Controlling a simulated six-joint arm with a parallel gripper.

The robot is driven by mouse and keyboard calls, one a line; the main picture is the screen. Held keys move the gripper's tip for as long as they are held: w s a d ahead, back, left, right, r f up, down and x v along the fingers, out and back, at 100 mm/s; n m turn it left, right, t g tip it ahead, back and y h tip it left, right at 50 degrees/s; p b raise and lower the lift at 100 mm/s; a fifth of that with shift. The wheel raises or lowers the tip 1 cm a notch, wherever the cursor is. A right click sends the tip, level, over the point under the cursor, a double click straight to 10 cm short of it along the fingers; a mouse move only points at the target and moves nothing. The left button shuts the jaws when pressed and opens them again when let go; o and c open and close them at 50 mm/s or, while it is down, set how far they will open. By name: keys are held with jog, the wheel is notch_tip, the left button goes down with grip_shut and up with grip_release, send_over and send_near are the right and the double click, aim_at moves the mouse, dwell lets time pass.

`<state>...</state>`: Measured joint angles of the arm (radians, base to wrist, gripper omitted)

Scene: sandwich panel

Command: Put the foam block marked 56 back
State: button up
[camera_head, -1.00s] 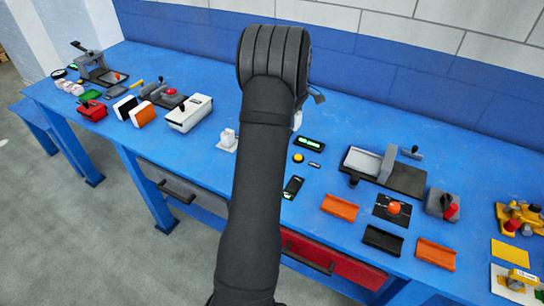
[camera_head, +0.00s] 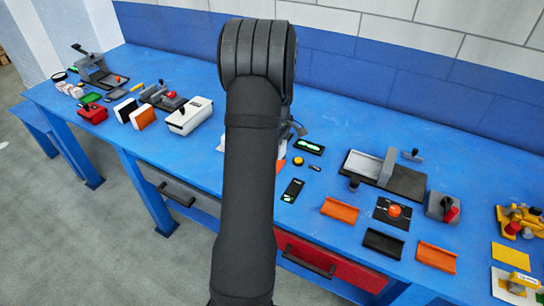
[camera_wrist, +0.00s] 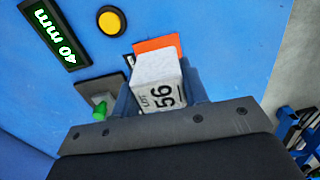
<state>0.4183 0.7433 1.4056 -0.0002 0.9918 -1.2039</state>
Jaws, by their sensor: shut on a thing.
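The foam block marked 56 (camera_wrist: 158,92) is a pale grey-white block with "LOT 56" in black on its near face. In the wrist view it sits between the fingers of my gripper (camera_wrist: 162,84), which is shut on it. An orange surface (camera_wrist: 157,46) shows just beyond the block; I cannot tell whether they touch. In the head view my arm hides the block and most of the gripper. An orange edge (camera_head: 280,166) shows beside the arm there.
A display reading 40 mm (camera_wrist: 55,34) and a yellow button (camera_wrist: 112,20) lie near the block. A dark handheld device (camera_head: 292,190) lies at the front. A grey fixture (camera_head: 370,168) and orange trays (camera_head: 340,210) stand right, a white box (camera_head: 189,115) left.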

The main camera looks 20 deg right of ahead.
jog(key=shift+w+a+f, duration=0.85)
jog(key=shift+w+f, duration=0.05)
jog(key=shift+w, duration=0.2)
jog(key=shift+f, duration=1.95)
jog(key=shift+f, duration=0.1)
jog(key=o, duration=1.1)
jog(key=shift+c, duration=0.2)
notch_tip(320, 180, up, 12)
